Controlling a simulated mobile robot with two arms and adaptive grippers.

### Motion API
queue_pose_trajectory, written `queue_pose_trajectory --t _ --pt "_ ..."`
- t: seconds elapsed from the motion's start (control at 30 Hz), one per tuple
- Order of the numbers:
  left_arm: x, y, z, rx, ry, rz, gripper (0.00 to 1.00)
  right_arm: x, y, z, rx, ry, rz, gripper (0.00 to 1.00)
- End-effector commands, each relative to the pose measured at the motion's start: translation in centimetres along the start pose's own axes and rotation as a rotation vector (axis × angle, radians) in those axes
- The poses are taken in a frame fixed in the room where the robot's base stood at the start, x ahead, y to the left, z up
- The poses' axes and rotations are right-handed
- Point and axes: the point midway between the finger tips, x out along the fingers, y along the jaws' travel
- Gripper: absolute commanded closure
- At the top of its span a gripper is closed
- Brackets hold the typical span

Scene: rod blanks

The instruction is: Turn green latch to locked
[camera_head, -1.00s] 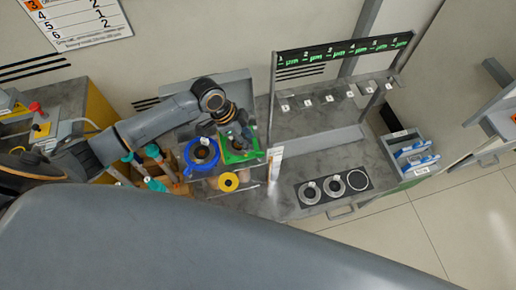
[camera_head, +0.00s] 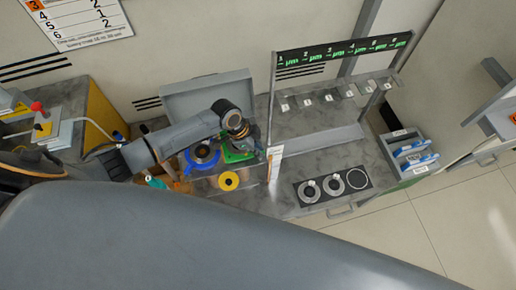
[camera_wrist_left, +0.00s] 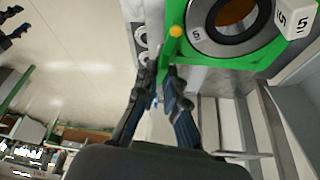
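The green fixture (camera_head: 230,157) stands on the workbench beside a blue one, partly hidden under my left arm in the head view. In the left wrist view its green plate (camera_wrist_left: 199,66) fills the upper right, with a dark ring marked 5 and a white cube marked 5. A small orange-yellow knob (camera_wrist_left: 176,31) sits at the plate's edge; I cannot tell whether it is part of the latch, or the latch's position.
A rack (camera_head: 340,50) with numbered hooks stands to the right. A dark strip with round rings (camera_head: 333,186) lies near the bench's front edge.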

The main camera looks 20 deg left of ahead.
Motion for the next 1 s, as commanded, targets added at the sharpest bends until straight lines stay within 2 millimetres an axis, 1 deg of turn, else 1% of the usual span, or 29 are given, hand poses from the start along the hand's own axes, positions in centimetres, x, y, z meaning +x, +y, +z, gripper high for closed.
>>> queue_pose_trajectory --t 0.27,0.47,1.0 --pt "0.0 0.0 0.0 0.005 0.000 0.002 1.00 0.1 0.0 0.0 0.000 0.000 0.000 0.47" --pt "0.1 -0.2 0.1 0.055 0.000 0.021 1.00 0.9 0.0 0.1 0.000 0.001 0.000 0.47" --pt "0.3 -0.4 0.0 0.400 0.002 0.163 1.00 4.9 0.0 0.4 0.000 0.001 0.000 0.47"
